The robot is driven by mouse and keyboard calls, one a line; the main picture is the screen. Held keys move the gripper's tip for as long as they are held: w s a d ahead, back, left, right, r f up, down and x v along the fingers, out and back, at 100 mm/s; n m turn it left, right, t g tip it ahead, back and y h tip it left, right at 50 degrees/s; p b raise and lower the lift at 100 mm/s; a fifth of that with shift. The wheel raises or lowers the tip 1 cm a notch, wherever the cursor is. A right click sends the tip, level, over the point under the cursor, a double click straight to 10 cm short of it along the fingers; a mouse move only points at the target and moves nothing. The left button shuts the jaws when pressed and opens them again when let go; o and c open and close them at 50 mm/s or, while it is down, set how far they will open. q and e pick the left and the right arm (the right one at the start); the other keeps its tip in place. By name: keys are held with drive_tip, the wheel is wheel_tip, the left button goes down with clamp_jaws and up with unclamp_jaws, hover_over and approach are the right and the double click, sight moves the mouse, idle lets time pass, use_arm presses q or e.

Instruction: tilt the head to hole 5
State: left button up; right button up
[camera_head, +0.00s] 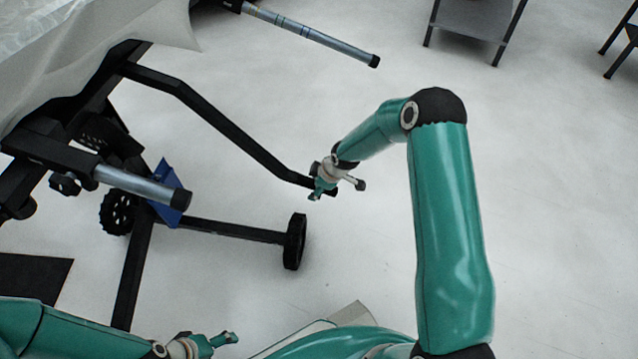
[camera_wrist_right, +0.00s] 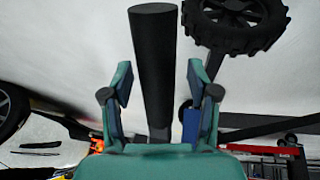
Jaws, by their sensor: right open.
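A black-framed stand carries a bulky part under a pale sheet (camera_head: 120,30) at the upper left. No numbered holes can be made out. From the frame a bent black bar (camera_head: 230,127) runs down to the right. Its end is at my right gripper (camera_head: 323,188). In the right wrist view the open fingers of this gripper (camera_wrist_right: 160,82) stand on either side of a thick black bar (camera_wrist_right: 153,60), with gaps showing on both sides. My left gripper (camera_head: 222,340) is low in the head view, away from the stand; its jaws are too small to read.
A grey shelf (camera_head: 474,18) stands at the back. The floor between is clear.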

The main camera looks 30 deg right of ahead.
drive_tip(key=v, duration=1.2)
drive_tip(key=shift+f, duration=0.1)
drive_tip(key=s+a+f+m+g+y, duration=0.1)
drive_tip(key=s+a+f+m, duration=0.25)
drive_tip(key=s+a, duration=0.35)
drive_tip(key=s+a+f+m+g+p, duration=0.1)
drive_tip(key=s+a+f+m+g, duration=0.15)
drive_tip(key=s+a+f, duration=0.45)
drive_tip(key=s+a+f+m+g+y, duration=0.15)
drive_tip(key=s+a+m, duration=0.25)
drive_tip(key=s, duration=0.6)
wheel_tip(320, 180, up, 38)
drive_tip(key=w+m+t+p, duration=0.1)
drive_tip(key=p, duration=3.7)
drive_tip(key=shift+f+m, duration=0.25)
drive_tip(key=shift+m, duration=0.15)
